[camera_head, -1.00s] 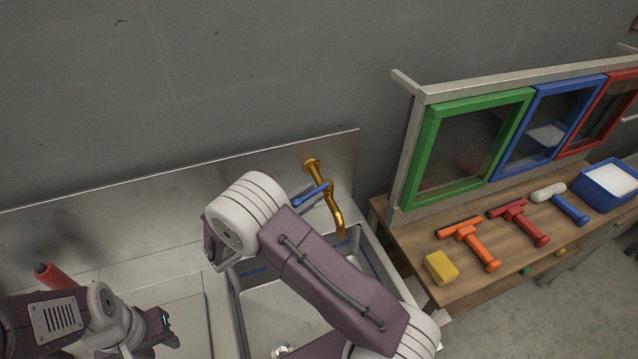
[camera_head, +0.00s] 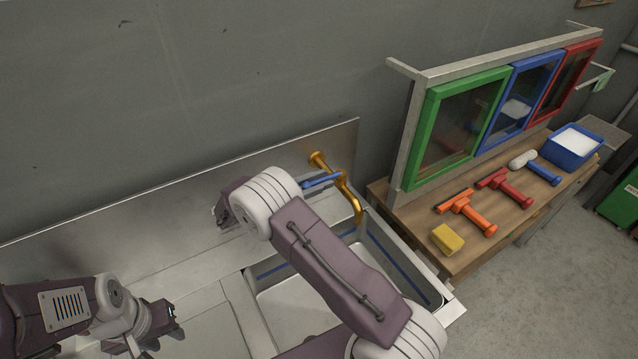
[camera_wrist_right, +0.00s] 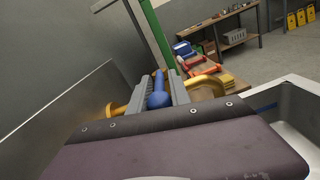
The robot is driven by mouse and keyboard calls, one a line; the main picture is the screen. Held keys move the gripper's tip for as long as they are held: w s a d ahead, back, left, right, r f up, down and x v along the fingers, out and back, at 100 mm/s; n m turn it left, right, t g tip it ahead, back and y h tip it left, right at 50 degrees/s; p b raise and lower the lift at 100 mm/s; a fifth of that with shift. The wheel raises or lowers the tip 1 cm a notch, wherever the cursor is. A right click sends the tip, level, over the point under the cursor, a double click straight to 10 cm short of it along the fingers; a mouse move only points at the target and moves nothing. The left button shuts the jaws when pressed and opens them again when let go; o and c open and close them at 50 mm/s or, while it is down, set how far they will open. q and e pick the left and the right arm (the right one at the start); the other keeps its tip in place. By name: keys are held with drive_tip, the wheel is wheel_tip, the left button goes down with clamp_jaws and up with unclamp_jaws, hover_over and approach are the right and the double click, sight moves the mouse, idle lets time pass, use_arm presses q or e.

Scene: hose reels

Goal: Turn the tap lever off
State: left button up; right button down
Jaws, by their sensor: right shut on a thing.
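The brass tap (camera_head: 354,205) stands at the back wall of the metal sink (camera_head: 262,312), with its spout bent down over the basin. Its blue lever (camera_head: 322,181) points left from the tap in the head view. My right gripper (camera_wrist_right: 158,84) is shut on the blue lever (camera_wrist_right: 158,98), which lies between its two grey fingers in the right wrist view.

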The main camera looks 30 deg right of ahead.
drive_tip(key=c, duration=1.5)
unclamp_jaws()
drive_tip(key=shift+o, duration=0.3)
drive_tip(key=shift+w, duration=0.1)
drive_tip(key=a+b, duration=0.2)
drive_tip(key=a, duration=0.7)
drive_tip(key=shift+s, duration=0.25)
